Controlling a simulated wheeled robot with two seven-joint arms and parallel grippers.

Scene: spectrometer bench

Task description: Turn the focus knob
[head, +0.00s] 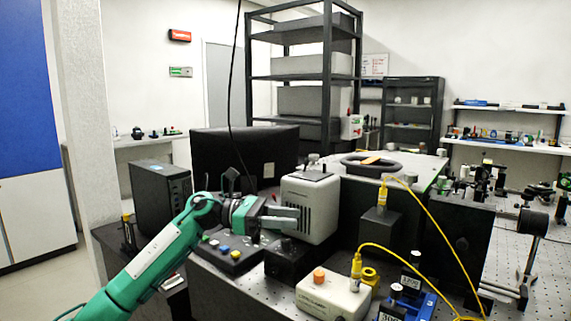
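My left gripper (290,217) reaches in from the left on the green arm, with its pale fingers pointing right in front of the light grey box (313,200). Its two fingers show nearly side-on, and I cannot tell how far apart they are. A dark control box (235,262) with several coloured knobs or buttons lies below the gripper. An orange knob (319,275) sits on top of a white box (335,297) at the front. No label shows which part is the focus knob. My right gripper is not in view.
A black monitor (230,150) and a dark computer case (160,197) stand behind the arm. A black block (290,260) stands beside the control box. Yellow cables (440,235) loop over the right side of the bench. A blue device (412,298) stands at the front right.

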